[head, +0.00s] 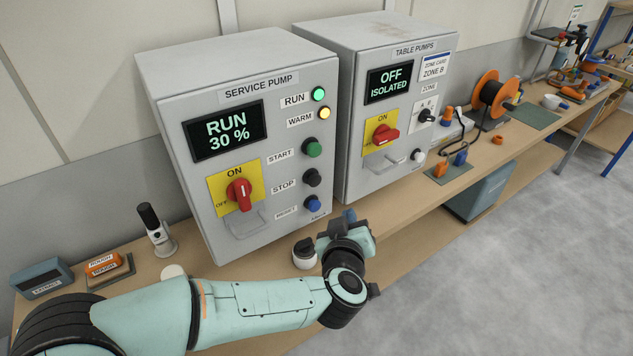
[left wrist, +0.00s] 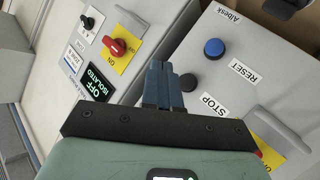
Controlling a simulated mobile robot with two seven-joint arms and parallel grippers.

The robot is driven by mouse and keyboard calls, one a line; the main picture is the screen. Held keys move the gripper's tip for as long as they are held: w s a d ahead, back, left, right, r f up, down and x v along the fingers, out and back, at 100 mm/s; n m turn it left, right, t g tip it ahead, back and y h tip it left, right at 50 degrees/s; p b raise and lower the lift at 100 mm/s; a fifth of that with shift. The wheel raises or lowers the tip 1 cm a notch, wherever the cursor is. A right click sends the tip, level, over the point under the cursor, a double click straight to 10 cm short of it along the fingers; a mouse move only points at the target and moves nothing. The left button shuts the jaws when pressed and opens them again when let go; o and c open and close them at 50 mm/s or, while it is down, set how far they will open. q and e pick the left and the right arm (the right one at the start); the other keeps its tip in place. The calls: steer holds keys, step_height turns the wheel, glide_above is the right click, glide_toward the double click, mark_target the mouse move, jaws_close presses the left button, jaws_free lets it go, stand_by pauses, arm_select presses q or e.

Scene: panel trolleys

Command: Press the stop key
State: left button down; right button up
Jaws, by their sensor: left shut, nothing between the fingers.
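The service pump cabinet (head: 205,72) has a black stop key (head: 312,178) beside its STOP label, below the green start key (head: 312,148) and above the blue reset key (head: 312,203). My left gripper (head: 348,214) is low and right of the keys, apart from the cabinet face. In the left wrist view its shut, empty fingers (left wrist: 158,66) lie just left of the black stop key (left wrist: 187,82); contact cannot be told. The blue reset key (left wrist: 214,47) is above it. The start key is not visible there. My right gripper is not in view.
The display (head: 225,131) reads RUN 30 %. A red rotary switch (head: 239,193) and a metal handle (head: 248,222) sit left of the keys. The table pumps cabinet (head: 372,38) stands at right, reading OFF ISOLATED. A dark-topped white jar (head: 304,257) stands by my arm.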

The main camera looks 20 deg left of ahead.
mark_target(320, 183)
arm_select(q)
steer(key=shift+w+a, duration=0.1)
steer(key=w+a, duration=0.5)
steer(key=a, duration=0.1)
steer(key=shift+w+a+b, duration=0.15)
steer(key=shift+a+b, duration=0.15)
steer(key=shift+a, duration=0.1)
stand_by(2.1)
steer(key=shift+w+a+f, duration=0.1)
steer(key=shift+w+a, duration=0.2)
steer(key=shift+w+a+p, duration=0.3)
steer(key=shift+w+a, duration=0.15)
steer(key=shift+a, duration=0.2)
stand_by(1.1)
steer(key=shift+d, duration=0.1)
steer(key=shift+s+d, duration=0.75)
steer(key=shift+d, duration=0.1)
